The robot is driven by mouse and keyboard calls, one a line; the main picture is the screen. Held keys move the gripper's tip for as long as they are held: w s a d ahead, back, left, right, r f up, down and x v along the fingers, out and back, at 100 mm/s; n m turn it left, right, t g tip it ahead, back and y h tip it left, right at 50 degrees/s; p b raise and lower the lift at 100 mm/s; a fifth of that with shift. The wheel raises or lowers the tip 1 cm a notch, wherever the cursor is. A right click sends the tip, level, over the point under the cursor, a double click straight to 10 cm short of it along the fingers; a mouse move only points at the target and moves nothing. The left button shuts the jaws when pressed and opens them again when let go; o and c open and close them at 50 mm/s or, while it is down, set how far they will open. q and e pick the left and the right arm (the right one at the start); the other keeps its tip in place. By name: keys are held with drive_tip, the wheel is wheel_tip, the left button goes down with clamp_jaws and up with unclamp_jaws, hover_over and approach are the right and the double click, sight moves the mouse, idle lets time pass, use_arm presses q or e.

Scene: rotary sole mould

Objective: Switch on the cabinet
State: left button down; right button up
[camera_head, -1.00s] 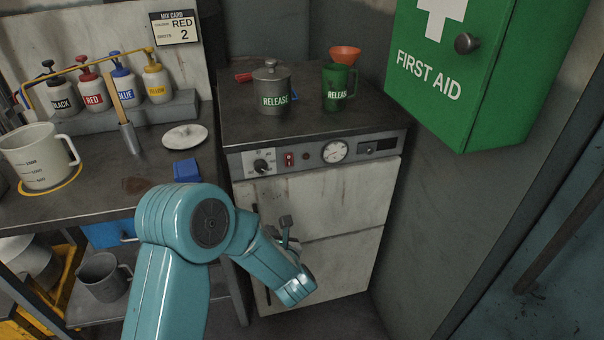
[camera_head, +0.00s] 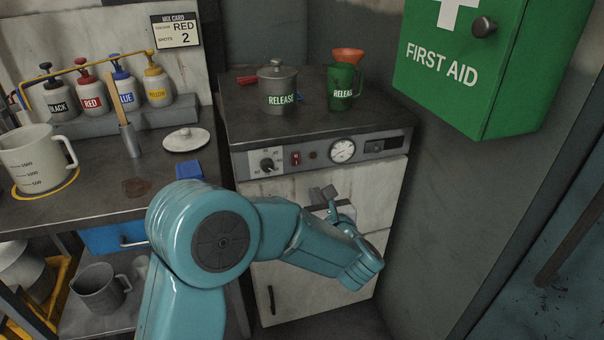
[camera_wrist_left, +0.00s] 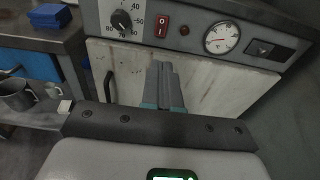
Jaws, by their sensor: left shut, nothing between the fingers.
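The cabinet (camera_head: 330,195) has pale, stained doors and a grey control panel along its top front. On the panel a red rocker switch (camera_head: 296,158) sits between a black dial knob and a small dark lamp. The switch also shows in the left wrist view (camera_wrist_left: 162,26), with I above O; which side is pressed I cannot tell. My left gripper (camera_head: 322,192) is shut and empty in front of the upper door, below the panel. In the left wrist view its fingers (camera_wrist_left: 164,72) point up towards the switch, apart from it. My right gripper is not in view.
The panel also carries a dial knob (camera_head: 267,165), a round gauge (camera_head: 342,151) and a dark display (camera_head: 382,145). A RELEASE pot (camera_head: 277,90) and green jug (camera_head: 340,88) stand on top. A green first aid box (camera_head: 465,70) hangs at right. A bench (camera_head: 100,208) stands left.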

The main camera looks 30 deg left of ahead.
use_arm(q)
drive_tip(key=shift+w, duration=0.15)
drive_tip(key=shift+a, duration=0.15)
drive_tip(key=p, duration=0.3)
approach(296, 164)
drive_tip(key=x, duration=0.7)
